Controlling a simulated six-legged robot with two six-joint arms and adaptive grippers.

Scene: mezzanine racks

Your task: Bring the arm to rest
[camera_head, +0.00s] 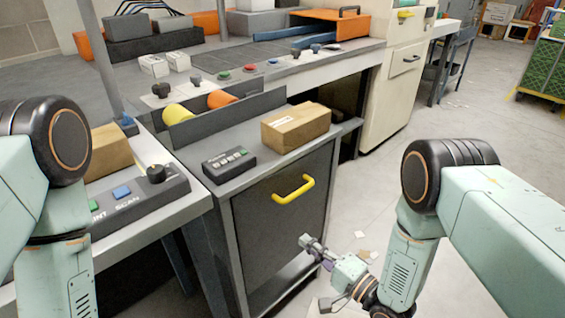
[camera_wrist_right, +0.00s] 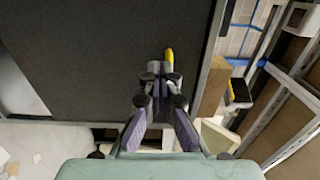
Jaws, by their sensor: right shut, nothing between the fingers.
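My right gripper (camera_head: 308,243) is low in front of the grey cabinet (camera_head: 278,232), below its yellow handle (camera_head: 293,188). It is shut and empty. The right wrist view shows the same gripper (camera_wrist_right: 160,68) from behind, its fingers together. There the dark cabinet front (camera_wrist_right: 90,60) fills the left and middle, and the yellow handle (camera_wrist_right: 169,55) shows just beyond the fingertips. Whether the fingertips touch the cabinet I cannot tell. My left arm shows at the left of the head view, but its gripper is out of the picture.
On the cabinet top lie a cardboard box (camera_head: 296,128) and a dark button box (camera_head: 229,164). A control panel (camera_head: 140,198) lies on the left bench. A cream machine (camera_head: 390,90) stands behind. Open floor (camera_head: 372,185) lies right of the cabinet, with scraps on it.

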